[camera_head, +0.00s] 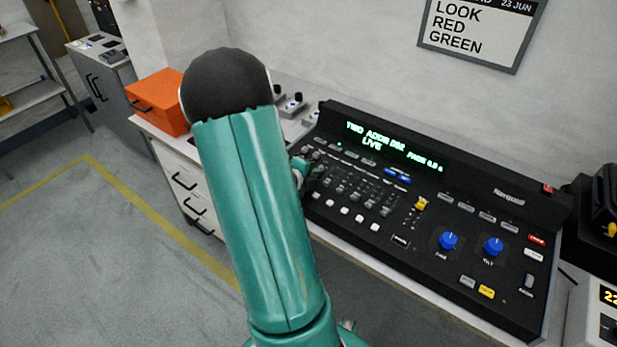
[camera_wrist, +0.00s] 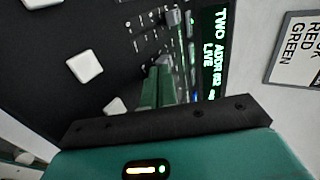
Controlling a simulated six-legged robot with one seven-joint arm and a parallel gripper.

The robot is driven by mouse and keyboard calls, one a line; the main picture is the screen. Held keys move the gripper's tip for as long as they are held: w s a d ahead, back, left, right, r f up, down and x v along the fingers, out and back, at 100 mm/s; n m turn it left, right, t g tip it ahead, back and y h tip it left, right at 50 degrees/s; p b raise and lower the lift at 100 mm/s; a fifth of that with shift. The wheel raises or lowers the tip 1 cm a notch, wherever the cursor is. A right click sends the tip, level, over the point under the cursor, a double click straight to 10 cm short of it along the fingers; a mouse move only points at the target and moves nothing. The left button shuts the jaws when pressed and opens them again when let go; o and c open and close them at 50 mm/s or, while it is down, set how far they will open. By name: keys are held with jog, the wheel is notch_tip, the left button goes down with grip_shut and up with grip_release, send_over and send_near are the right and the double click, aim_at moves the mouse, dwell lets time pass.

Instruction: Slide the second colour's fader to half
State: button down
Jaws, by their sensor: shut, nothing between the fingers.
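The black lighting console (camera_head: 520,305) stands on the bench. A bank of small faders (camera_head: 357,192) runs across its left half, above a row of white buttons. Its green display (camera_head: 372,139) reads roughly "TWO ADDR" and "LIVE". The wall sign (camera_head: 465,32) reads "LOOK RED GREEN" and also shows in the wrist view (camera_wrist: 296,50). My gripper (camera_head: 314,171) is at the left end of the fader bank, partly hidden by my arm. In the wrist view my gripper (camera_wrist: 163,64) is shut and empty, close over the panel near a grey cap (camera_wrist: 172,18). Contact and fader settings cannot be told.
An orange case (camera_head: 158,100) sits on the bench left of my arm. Small controls on white boxes (camera_head: 293,104) stand behind the console's left end. Blue knobs (camera_head: 447,240) rise from its right half. Dark equipment (camera_head: 605,205) stands at far right. Open floor lies left.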

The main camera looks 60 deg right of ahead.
jog(key=shift+d, duration=0.8)
jog(key=shift+a, duration=0.2)
